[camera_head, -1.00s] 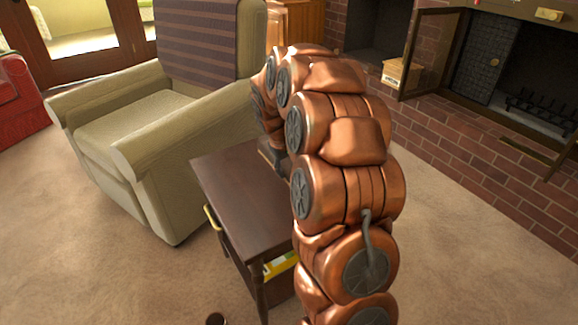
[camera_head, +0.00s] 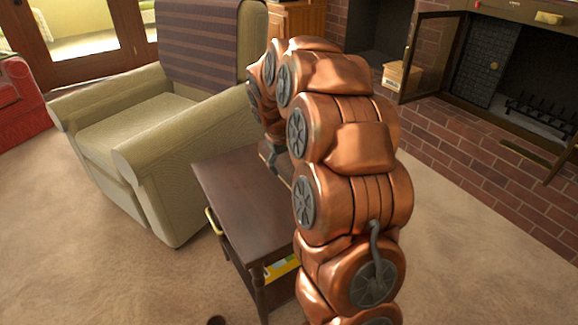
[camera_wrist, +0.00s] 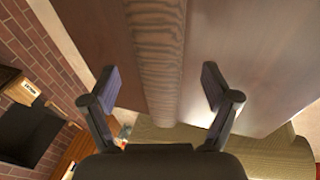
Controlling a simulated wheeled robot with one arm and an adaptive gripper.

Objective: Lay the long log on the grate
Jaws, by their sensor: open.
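The long log (camera_wrist: 158,60) is brown with a wood grain and lies on the dark wooden side table (camera_head: 235,200). It runs up the middle of the wrist view. My gripper (camera_wrist: 160,87) is open, with one dark finger on each side of the log and a visible gap to it. In the head view my copper arm hides most of the log and gripper. The black grate (camera_head: 540,110) stands in the open fireplace at the right, far from my gripper, with nothing seen lying on it.
A beige armchair (camera_head: 185,150) stands close behind the table. A box (camera_head: 400,77) sits on the brick hearth (camera_head: 470,145), and an open fireplace door (camera_head: 432,55) stands out in front. Carpet between table and hearth is clear.

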